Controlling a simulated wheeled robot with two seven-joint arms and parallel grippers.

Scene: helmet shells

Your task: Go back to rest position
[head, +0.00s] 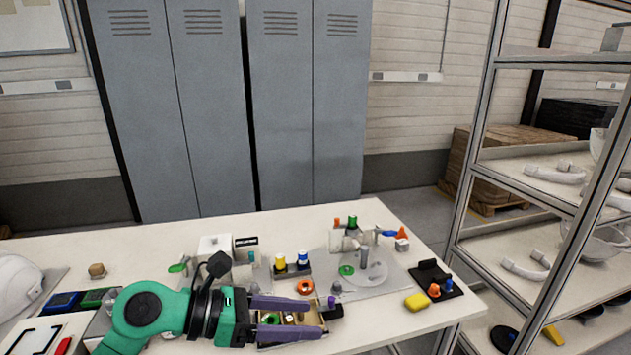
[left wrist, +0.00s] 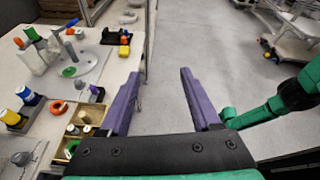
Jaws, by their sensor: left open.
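My left gripper (head: 318,317) reaches in from the left in the head view, over the front part of the table. Its two purple fingers are spread apart with nothing between them. In the left wrist view the left gripper (left wrist: 158,92) points past the table's edge, with grey floor between its fingers. A compartment box (head: 268,343) with small parts lies beneath the fingers in the head view. A green arm link of mine (left wrist: 255,113) shows at the right of the left wrist view. My right gripper does not show clearly in either view.
The table (head: 391,318) carries a grey plate (head: 378,281) with a fixture, a yellow block (head: 416,301), a black holder (head: 432,277) and a white helmet (head: 18,284). A metal shelf (head: 520,160) with helmet parts stands at the right. Grey lockers (head: 225,120) stand behind.

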